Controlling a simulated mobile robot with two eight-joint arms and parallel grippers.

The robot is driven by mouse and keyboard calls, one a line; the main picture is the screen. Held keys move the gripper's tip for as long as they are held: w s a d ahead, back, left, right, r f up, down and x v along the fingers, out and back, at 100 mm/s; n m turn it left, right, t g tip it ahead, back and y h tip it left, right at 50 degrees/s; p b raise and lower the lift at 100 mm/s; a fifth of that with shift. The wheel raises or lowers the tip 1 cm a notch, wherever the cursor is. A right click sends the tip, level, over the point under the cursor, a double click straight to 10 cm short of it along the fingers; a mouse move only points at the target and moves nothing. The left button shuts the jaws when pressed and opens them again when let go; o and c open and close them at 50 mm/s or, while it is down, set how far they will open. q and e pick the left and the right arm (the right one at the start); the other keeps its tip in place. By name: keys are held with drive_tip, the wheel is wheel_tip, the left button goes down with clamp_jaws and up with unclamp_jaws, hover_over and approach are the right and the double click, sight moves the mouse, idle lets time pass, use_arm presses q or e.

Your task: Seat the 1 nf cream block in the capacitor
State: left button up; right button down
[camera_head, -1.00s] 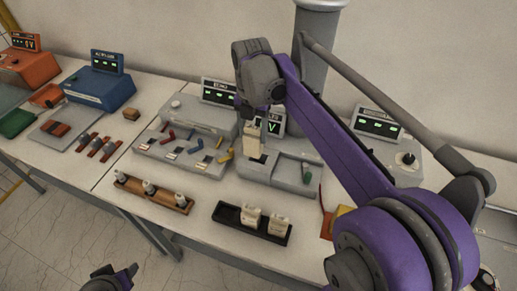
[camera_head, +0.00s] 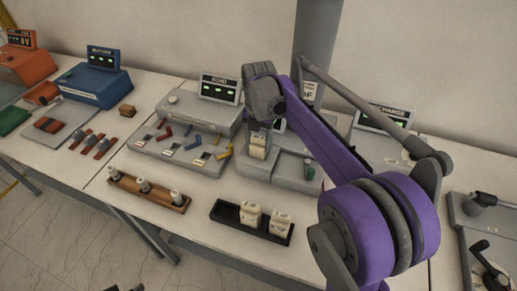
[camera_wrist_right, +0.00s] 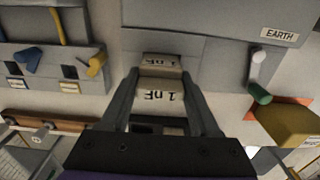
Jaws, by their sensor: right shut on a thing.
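My right gripper (camera_head: 258,128) is shut on a cream block (camera_head: 258,147), held upright at the grey capacitor unit (camera_head: 285,172). In the right wrist view the block (camera_wrist_right: 160,88), marked "1 nF", sits between the two fingers (camera_wrist_right: 162,108). It covers the place where the unit's slot was seen; whether its base is inside the slot or just above it, I cannot tell. Of my left gripper (camera_head: 126,288), only dark tips show at the bottom edge of the head view.
A black tray (camera_head: 226,212) with two cream blocks stands in front of the unit. A wooden rack (camera_head: 128,184) with several cylinders is to its left. The grey ECHO unit (camera_head: 175,150) with coloured levers adjoins on the left. A green-tipped lever (camera_wrist_right: 259,92) is close on the right.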

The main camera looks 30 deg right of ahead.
drive_tip(key=shift+s+f, duration=0.25)
drive_tip(key=shift+f, duration=0.55)
drive_tip(key=shift+w+r, duration=0.15)
drive_tip(key=shift+w+f, duration=0.15)
drive_tip(key=shift+f, duration=0.05)
drive_tip(key=c, duration=0.5)
unclamp_jaws()
drive_tip(key=o, duration=0.4)
drive_tip(key=shift+s, duration=0.2)
use_arm(q)
drive_tip(key=shift+s+f, duration=0.25)
drive_tip(key=shift+f, duration=0.35)
use_arm(e)
drive_tip(key=shift+w, duration=0.1)
